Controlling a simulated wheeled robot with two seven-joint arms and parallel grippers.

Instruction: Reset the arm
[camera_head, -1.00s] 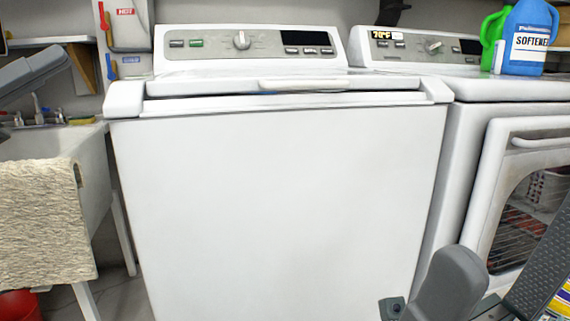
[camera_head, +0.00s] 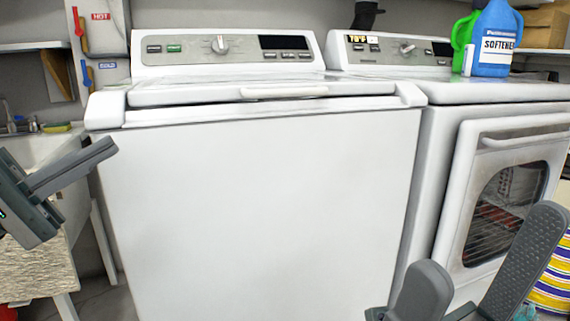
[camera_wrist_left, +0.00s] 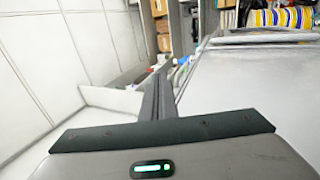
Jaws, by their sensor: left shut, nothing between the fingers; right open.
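My left gripper (camera_head: 108,146) is at the left of the head view, in front of the washer's left edge. Its fingers are shut together with nothing between them. The shut fingers also show in the left wrist view (camera_wrist_left: 158,92), pointing away from the camera. My right gripper (camera_head: 484,258) is at the lower right of the head view, its two fingers spread wide and empty, in front of the dryer. The white washer (camera_head: 262,210) stands in the middle with its lid (camera_head: 235,92) down.
A white dryer (camera_head: 440,150) with a glass door stands right of the washer. A blue softener jug (camera_head: 497,45) and a green jug (camera_head: 462,32) stand on it. A sink (camera_head: 40,148) with a towel (camera_head: 32,270) is at the left. A striped basket (camera_head: 553,275) is at the far right.

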